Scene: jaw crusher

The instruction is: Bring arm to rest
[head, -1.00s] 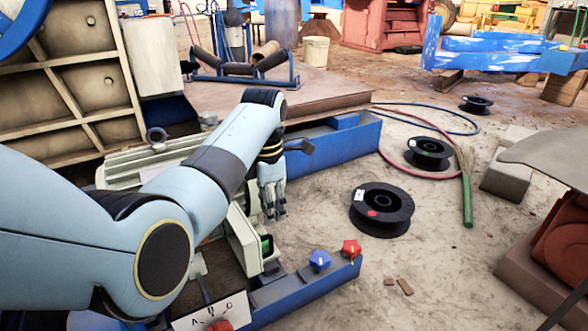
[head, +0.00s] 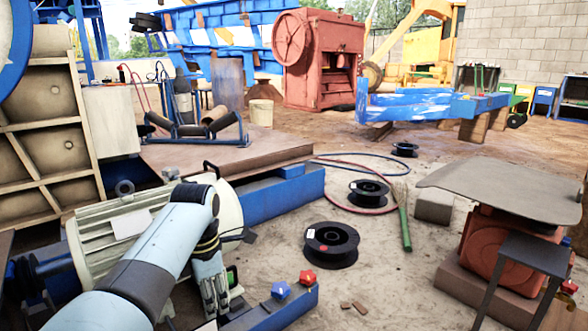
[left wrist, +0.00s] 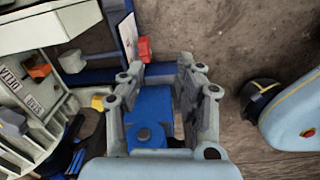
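My left arm comes in from the bottom left in the head view, beside the pale motor (head: 105,245). Its gripper (head: 213,295) points down in front of the motor's right end, near the blue star knob (head: 281,290) and the red star knob (head: 307,277). In the left wrist view the fingers of this gripper (left wrist: 163,82) stand apart with nothing between them. A blue bar with a bolt (left wrist: 148,112) shows behind the gap; I cannot tell its distance. My right gripper is not in view.
Black spools (head: 331,243) and a green broom-like bundle (head: 404,220) lie on the floor to the right. A dark stool (head: 534,255) and a red machine (head: 495,250) stand at the right. A blue beam (head: 270,195) lies behind the motor. Floor between is mostly clear.

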